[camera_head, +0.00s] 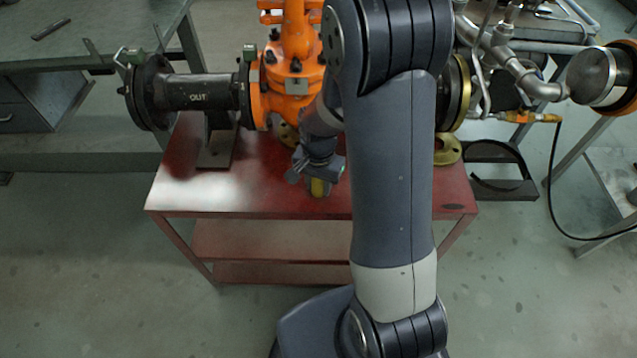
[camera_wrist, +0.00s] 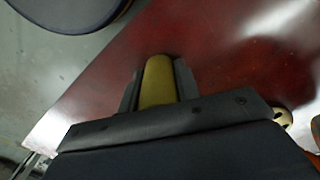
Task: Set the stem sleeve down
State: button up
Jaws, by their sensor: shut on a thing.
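The stem sleeve (camera_wrist: 158,82) is a yellow-brass cylinder between the two dark fingers of my gripper (camera_wrist: 157,88) in the wrist view. My gripper is shut on it. In the head view the sleeve (camera_head: 319,187) shows just below my gripper (camera_head: 318,178), over the front middle of the red bench top (camera_head: 260,195). The sleeve's lower end is hard to make out, and I cannot tell whether it touches the bench.
The orange gate valve (camera_head: 290,65) stands behind my gripper, with a black pipe marked OUT (camera_head: 200,93) on its left. A brass flange ring (camera_head: 448,150) lies at the bench's right. The bench's front left is clear. My arm hides part of the right side.

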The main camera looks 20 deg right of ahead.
jog(key=shift+f, duration=0.2)
jog(key=o, duration=1)
jog(key=shift+r, duration=0.1)
jog(key=shift+c, duration=0.2)
notch_tip(320, 180, up, 12)
jog(key=shift+r+p, duration=0.2)
jog(key=shift+p, duration=0.8)
